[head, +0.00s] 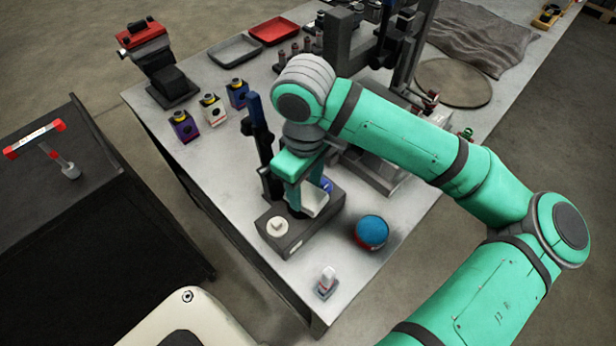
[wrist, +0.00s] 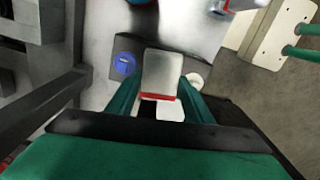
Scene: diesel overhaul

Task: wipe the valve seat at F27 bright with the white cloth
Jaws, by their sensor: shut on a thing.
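My gripper (head: 307,192) points down over a dark grey block (head: 300,238) near the table's front. It is shut on a white piece, which I take to be the white cloth (head: 314,203). In the wrist view the cloth (wrist: 163,72) sits between my green fingers (wrist: 160,92), with a red strip at its near edge. The block carries a white round piece (head: 277,227) on its left and a blue round piece (head: 327,184) on its right. I cannot make out an F27 mark or the valve seat. Whether the cloth touches the block is unclear.
A dark upright post (head: 259,140) rises behind the block. A blue-topped round tin (head: 371,232) and a small clear bottle (head: 327,281) stand to the right and front. Purple, white and blue small blocks (head: 211,108) stand at the back left. Machinery stands behind my arm.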

